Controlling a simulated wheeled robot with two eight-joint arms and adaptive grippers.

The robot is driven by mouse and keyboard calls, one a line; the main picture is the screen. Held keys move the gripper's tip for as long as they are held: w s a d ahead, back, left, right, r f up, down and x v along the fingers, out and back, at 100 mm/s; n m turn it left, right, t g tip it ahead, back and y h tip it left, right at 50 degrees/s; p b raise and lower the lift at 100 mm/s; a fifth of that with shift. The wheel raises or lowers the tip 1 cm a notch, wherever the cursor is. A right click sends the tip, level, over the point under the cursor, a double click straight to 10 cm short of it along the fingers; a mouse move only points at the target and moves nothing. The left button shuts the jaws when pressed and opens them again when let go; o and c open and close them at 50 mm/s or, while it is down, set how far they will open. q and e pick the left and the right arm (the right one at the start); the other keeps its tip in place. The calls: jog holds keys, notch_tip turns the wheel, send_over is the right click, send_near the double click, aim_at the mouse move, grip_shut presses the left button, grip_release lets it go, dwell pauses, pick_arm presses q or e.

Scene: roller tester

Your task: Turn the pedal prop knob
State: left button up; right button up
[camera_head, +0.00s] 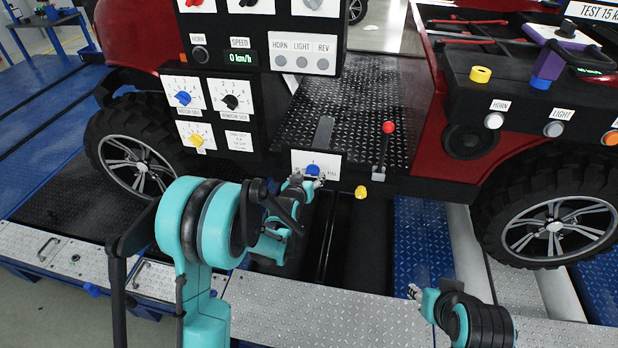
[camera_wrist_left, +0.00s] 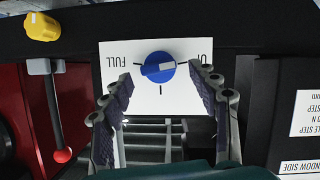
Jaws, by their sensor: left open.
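The pedal prop knob is a round blue knob (camera_head: 313,169) on a white plate (camera_head: 298,158) low on the black panel, below the grey pedal (camera_head: 323,132). In the left wrist view the blue knob (camera_wrist_left: 158,67) shows upside down, with FULL printed on the left of its plate (camera_wrist_left: 115,62). My left gripper (camera_head: 304,181) is right at the plate. Its two fingers (camera_wrist_left: 163,84) stand apart, one on either side of the knob, with clear gaps between them and it. My right gripper (camera_head: 415,292) is lower right, over the metal deck, away from the knob; its fingers are too small to judge.
A yellow knob (camera_head: 361,192) and a red-tipped lever (camera_head: 388,128) are just right of the plate. Panels with dials (camera_head: 184,97) stand up at the left. Wheels (camera_head: 555,228) flank the opening, and a dark pit (camera_head: 345,240) lies below.

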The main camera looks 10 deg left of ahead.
pick_arm(q)
jog(key=shift+x, duration=0.9)
jog(key=c, duration=1.2)
jog(key=shift+o, duration=0.2)
